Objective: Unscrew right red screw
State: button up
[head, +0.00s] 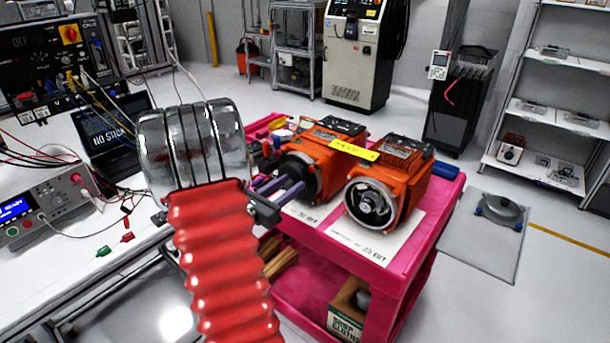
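Two orange servo motors stand side by side on a pink cart (440,215). No red screw can be made out on either motor at this size.
White labelled sheets (378,240) lie under the motors, and a yellow tag (353,150) sits across their tops. A white bench (80,240) with instruments and cables is close on the left. A cardboard box (348,305) is on the cart's lower shelf. Floor at right is partly clear.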

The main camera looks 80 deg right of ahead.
aim_at(310, 170)
jog(key=x, duration=0.7)
jog(key=shift+s+d, duration=0.2)
jog(key=shift+d, duration=0.15)
jog(key=shift+c, duration=0.2)
grip_shut()
